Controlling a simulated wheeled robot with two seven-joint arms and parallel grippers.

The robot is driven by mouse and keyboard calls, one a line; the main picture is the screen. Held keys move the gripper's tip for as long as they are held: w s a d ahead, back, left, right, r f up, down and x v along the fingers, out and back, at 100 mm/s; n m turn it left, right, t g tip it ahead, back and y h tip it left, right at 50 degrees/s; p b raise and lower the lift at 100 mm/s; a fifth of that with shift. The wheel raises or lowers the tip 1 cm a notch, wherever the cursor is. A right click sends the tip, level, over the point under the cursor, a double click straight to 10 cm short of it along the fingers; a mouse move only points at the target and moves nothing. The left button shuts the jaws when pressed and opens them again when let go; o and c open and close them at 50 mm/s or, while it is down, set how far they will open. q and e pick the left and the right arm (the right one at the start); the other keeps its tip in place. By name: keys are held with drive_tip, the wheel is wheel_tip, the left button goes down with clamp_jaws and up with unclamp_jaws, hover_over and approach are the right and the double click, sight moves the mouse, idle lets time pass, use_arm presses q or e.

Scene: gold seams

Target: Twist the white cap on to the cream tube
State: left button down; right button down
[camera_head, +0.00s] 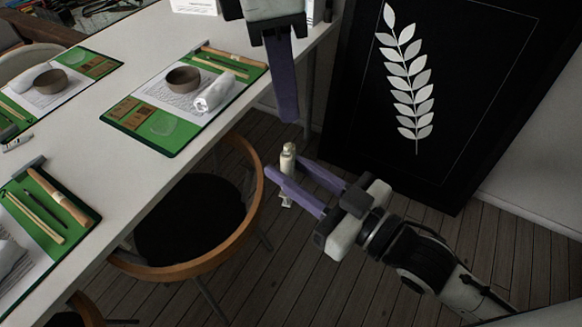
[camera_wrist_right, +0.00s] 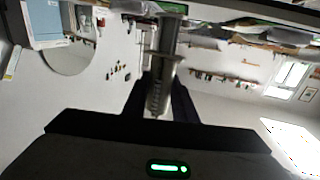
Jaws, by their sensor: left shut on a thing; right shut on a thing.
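The cream tube (camera_head: 288,160) stands roughly upright between the purple fingers of my right gripper (camera_head: 284,168), which is shut on it. Its top sticks up above the fingers, and it also shows between the dark fingers in the right wrist view (camera_wrist_right: 157,92). My left gripper (camera_head: 288,117) points down from above, a short gap over the tube's top. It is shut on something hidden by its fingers. I cannot make out the white cap; that hidden thing may be it.
The white table (camera_head: 120,112) at left carries green mats (camera_head: 230,110) with bowls, rolled cloths and wooden tools. A wooden chair (camera_head: 258,195) stands close left of my right gripper. A black panel with a white leaf (camera_head: 455,100) leans at right. Wooden floor lies below.

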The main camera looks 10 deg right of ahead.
sight(288, 145)
use_arm(q)
drive_tip(key=shift+f, duration=0.15)
drive_tip(key=shift+f, duration=1.85)
drive_tip(key=shift+f, duration=0.9)
drive_tip(key=shift+f, duration=0.55)
